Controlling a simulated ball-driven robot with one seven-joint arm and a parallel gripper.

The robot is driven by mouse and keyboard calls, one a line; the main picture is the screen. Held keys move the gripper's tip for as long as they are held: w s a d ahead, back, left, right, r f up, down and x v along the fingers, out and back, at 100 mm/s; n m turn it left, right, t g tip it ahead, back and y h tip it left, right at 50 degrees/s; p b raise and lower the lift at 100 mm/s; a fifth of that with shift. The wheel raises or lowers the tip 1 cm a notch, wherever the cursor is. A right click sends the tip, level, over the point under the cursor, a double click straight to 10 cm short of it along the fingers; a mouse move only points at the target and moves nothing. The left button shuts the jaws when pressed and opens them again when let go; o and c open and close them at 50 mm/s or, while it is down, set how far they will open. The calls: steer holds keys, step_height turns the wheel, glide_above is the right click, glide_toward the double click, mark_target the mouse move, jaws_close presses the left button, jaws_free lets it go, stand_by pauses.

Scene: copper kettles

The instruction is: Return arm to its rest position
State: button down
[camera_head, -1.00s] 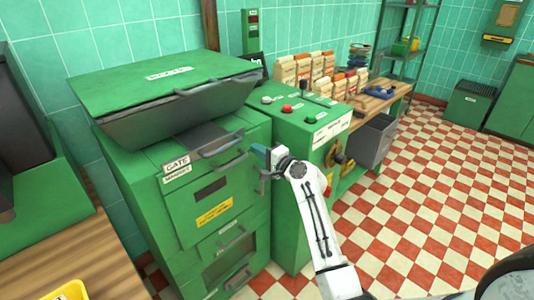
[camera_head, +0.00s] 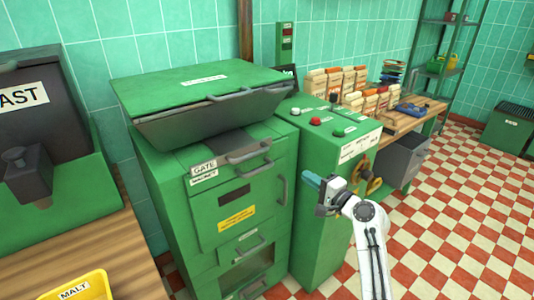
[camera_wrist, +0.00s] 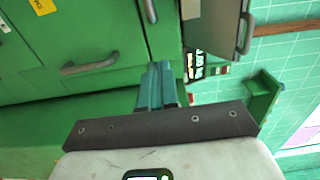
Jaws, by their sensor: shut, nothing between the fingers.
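My gripper (camera_head: 312,180) is in front of the green control cabinet in the head view, just right of the green mill cabinet (camera_head: 180,230). Its teal fingers are together and hold nothing. In the wrist view the shut fingers (camera_wrist: 157,82) point toward green panels with a grey handle (camera_wrist: 90,64). My white arm reaches up from the lower right in the head view. The cabinet's side handle (camera_head: 283,190) stands left of the fingertips, apart from them. The cabinet's lid (camera_head: 200,90) is on top, with its dark underside showing.
The control cabinet (camera_head: 318,225) with a red button (camera_head: 316,121) stands behind my gripper. A workbench (camera_head: 405,122) with paper bags is farther back. A wooden counter (camera_head: 95,250) with a yellow malt tray (camera_head: 85,290) is at the left. Checkered floor (camera_head: 450,220) is free at the right.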

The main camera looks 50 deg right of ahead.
steer(key=a+f+n+g+y+p, duration=0.1)
steer(key=a+f+n+g+y, duration=0.2)
steer(key=a+f+n, duration=0.5)
steer(key=a+f+n+g+y+p, duration=0.1)
steer(key=a+f+n+g+y, duration=0.15)
steer(key=a, duration=0.95)
steer(key=s+a+f+n+g, duration=0.2)
steer(key=s+a+n+g, duration=0.3)
steer(key=s, duration=0.4)
steer(key=s+a+f+n+g+p, duration=0.1)
steer(key=s+a+f+n+g, duration=0.2)
steer(key=s, duration=0.7)
steer(key=a+n+g, duration=0.2)
steer(key=a+g, duration=0.1)
steer(key=shift+s+a+h, duration=0.2)
steer(key=shift+h, duration=0.15)
